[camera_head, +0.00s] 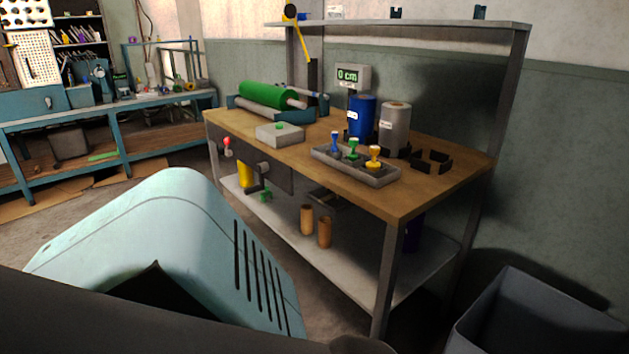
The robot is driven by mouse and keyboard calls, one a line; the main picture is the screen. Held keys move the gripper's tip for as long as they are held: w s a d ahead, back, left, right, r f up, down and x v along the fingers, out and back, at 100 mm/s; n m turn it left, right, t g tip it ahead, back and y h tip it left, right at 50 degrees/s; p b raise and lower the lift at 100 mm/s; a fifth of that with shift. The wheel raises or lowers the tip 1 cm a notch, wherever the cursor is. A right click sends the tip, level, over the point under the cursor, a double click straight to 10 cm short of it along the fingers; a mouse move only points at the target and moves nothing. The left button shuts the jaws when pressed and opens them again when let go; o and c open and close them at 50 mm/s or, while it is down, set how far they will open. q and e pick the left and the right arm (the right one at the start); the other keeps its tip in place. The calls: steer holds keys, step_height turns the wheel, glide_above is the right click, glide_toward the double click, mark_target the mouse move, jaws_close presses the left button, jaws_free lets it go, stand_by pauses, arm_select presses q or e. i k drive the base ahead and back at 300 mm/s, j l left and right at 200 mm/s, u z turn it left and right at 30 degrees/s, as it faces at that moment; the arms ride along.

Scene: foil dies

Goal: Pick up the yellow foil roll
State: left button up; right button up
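A yellow cylinder (245,174), which looks like the yellow foil roll, stands upright at the left end of the grey lower shelf (284,226) under the wooden workbench (430,195). Dark parts below the bench top are close to it, and its lower part is partly covered. A blue roll (361,118) and a grey roll (395,130) stand upright on the bench top. Neither of my grippers shows in the head view.
Brown tubes (307,219) stand on the lower shelf. A grey bin (535,320) is at the lower right.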

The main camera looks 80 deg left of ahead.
mark_target(246, 173)
steer(key=u, duration=2.85)
